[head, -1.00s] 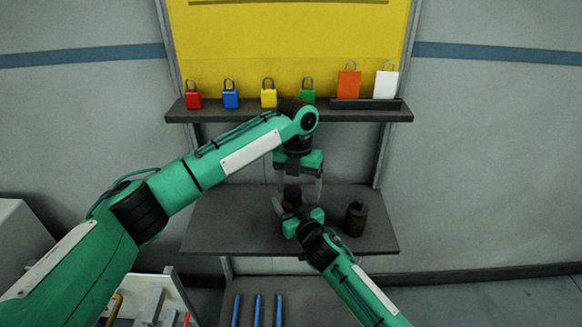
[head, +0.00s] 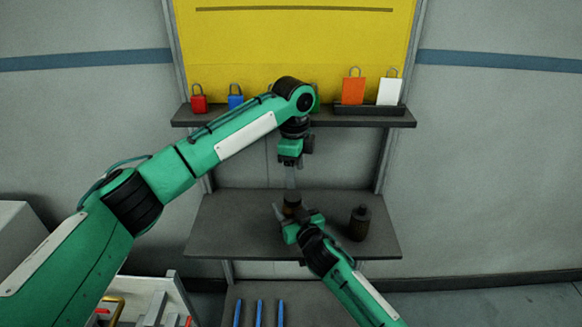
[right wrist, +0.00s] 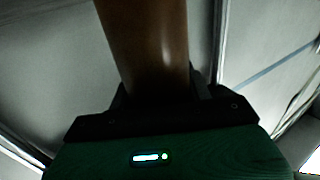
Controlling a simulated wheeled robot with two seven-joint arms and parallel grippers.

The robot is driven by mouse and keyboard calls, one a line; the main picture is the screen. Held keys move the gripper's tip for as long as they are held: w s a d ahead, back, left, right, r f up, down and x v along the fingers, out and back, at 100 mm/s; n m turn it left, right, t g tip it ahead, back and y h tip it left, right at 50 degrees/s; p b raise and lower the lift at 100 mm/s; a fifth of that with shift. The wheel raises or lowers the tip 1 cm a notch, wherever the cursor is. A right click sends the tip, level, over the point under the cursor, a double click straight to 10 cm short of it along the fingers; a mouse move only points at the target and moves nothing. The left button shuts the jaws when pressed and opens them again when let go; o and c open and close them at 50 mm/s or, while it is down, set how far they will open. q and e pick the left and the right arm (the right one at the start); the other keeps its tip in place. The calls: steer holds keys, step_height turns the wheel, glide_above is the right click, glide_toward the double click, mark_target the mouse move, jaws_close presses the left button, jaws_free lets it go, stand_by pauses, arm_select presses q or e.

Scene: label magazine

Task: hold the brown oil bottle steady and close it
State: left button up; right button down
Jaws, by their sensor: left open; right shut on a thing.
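The brown oil bottle (head: 292,211) stands upright on the lower shelf, its lower part hidden behind my right gripper (head: 295,219). My right gripper is shut on it from the front. In the right wrist view the smooth brown bottle (right wrist: 147,45) rises between the fingers. A dark top, seemingly the cap (head: 292,198), shows on the bottle; I cannot tell how it is seated. My left gripper (head: 291,186) points straight down over the bottle top, open and seen nearly edge-on.
A second dark bottle (head: 360,224) stands to the right on the lower shelf (head: 235,235). The upper shelf (head: 350,120) holds padlocks and two tags, partly behind my left arm. Blue rods (head: 259,313) stand below. The lower shelf's left side is clear.

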arm_select(q)
steer(key=shift+d+n, duration=0.2)
steer(key=shift+n, duration=0.7)
steer(key=n, duration=0.3)
steer(key=shift+s+r, duration=0.1)
steer(key=shift+s, duration=0.05)
steer(key=shift+n, duration=0.8)
steer(key=n, duration=0.4)
steer(key=shift+n, duration=0.3)
steer(key=n, duration=0.4)
steer(key=shift+a+n, duration=0.2)
steer(key=shift+n, duration=0.2)
steer(key=n, duration=0.7)
steer(key=shift+a+r+n, duration=0.1)
steer(key=shift+a+n, duration=0.05)
steer(key=shift+n, duration=0.25)
steer(key=n, duration=0.6)
steer(key=shift+a+n, duration=0.1)
steer(key=shift+n, duration=0.2)
